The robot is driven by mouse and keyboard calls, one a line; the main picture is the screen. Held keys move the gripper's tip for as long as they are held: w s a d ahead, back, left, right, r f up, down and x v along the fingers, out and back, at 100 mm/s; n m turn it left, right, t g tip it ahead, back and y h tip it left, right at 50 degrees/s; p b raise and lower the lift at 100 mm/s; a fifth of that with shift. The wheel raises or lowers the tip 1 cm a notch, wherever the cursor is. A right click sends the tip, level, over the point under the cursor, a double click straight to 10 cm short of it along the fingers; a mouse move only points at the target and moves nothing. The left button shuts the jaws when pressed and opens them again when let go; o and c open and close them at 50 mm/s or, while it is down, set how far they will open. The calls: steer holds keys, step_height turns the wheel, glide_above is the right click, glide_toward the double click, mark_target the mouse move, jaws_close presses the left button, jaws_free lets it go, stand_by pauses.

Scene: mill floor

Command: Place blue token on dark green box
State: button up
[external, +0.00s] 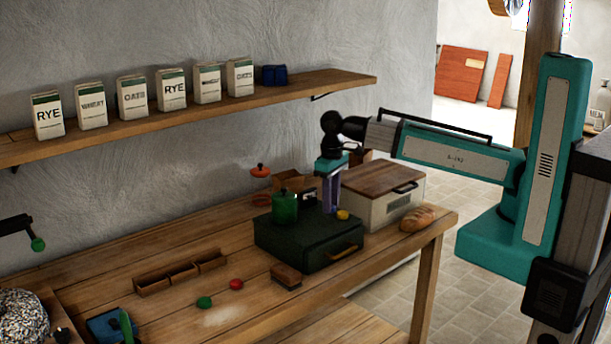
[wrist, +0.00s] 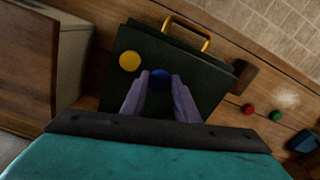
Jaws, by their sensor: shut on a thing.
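The dark green box (external: 297,248) stands on the wooden bench, with a yellow handle on its front; it also shows in the wrist view (wrist: 205,78). My gripper (external: 331,208) points down over the box. In the wrist view its fingers (wrist: 160,82) are shut on the blue token (wrist: 160,77), which appears over the box lid. I cannot tell whether the token touches the lid. In the external view the token is not clearly visible. A yellow token (external: 343,215) lies on the lid beside the fingers, also in the wrist view (wrist: 130,61).
A bread bin (external: 384,205) with a wooden lid and a loaf (external: 417,219) are to the right.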

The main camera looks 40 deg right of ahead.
steer(key=shift+f+b, duration=1.45)
steer(key=shift+f, duration=0.55)
steer(key=shift+f, duration=0.1)
steer(key=o, duration=0.7)
step_height(320, 180, up, 10)
steer(key=p, duration=0.6)
steer(key=shift+f+p, duration=0.25)
steer(key=shift+p, duration=0.15)
steer(key=shift+r+p, duration=0.4)
steer(key=shift+r, duration=1)
steer(key=shift+f, duration=0.1)
